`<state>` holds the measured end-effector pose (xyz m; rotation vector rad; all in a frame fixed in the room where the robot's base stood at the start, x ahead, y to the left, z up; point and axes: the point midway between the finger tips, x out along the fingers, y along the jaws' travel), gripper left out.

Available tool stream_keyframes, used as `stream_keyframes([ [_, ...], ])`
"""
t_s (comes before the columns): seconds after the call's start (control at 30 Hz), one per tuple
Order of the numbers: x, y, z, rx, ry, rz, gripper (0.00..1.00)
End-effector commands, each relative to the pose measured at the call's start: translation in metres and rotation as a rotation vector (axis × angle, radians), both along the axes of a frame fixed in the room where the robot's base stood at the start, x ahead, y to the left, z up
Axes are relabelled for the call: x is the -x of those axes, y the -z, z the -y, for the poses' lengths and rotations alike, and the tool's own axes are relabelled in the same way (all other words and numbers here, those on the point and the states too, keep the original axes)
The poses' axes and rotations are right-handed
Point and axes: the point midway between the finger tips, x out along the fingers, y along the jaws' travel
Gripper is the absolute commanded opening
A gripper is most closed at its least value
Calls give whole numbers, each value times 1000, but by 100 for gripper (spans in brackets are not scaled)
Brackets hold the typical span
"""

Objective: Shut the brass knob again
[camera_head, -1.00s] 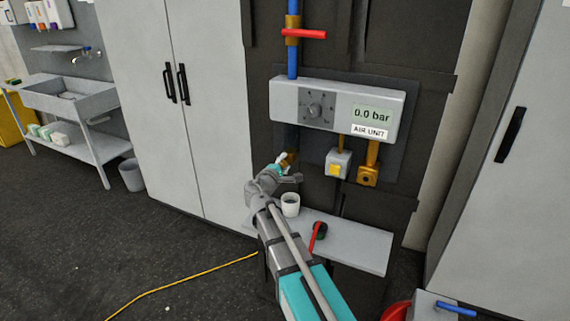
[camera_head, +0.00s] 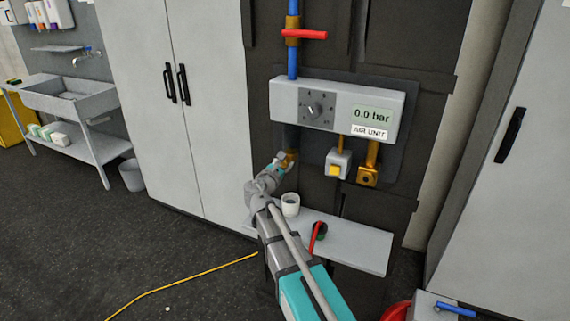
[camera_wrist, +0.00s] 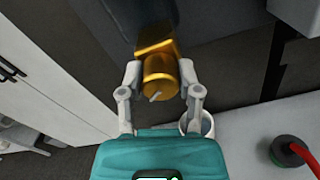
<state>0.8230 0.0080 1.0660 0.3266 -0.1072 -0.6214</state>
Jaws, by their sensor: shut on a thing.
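The brass knob (camera_wrist: 160,76) shows in the wrist view as a short round brass piece with a small pale pin on its end. It sits below a brass block (camera_wrist: 157,47) on a dark pipe. My gripper (camera_wrist: 160,80) has a finger on each side of the knob and is shut on it. In the head view my gripper (camera_head: 281,162) is at the brass fitting (camera_head: 291,156) under the left part of the air unit (camera_head: 337,104), and it hides part of that fitting. The display (camera_head: 372,114) reads 0.0 bar.
A shelf (camera_head: 350,246) below holds a white cup (camera_head: 290,205) and a dark round thing with a red handle (camera_head: 318,232). The cup is close below my gripper. A grey box with a yellow button (camera_head: 338,163) and another brass fitting (camera_head: 368,175) hang to the right.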

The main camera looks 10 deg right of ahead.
Motion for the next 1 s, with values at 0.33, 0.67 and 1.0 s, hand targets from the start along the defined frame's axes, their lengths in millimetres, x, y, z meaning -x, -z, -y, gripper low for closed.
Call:
stream_keyframes([
  [0.33, 2, 1, 2, 130, 6, -100, 0],
  [0.67, 2, 1, 1, 150, 6, -114, 0],
  [1.0, 2, 1, 1, 149, 5, -113, 75],
])
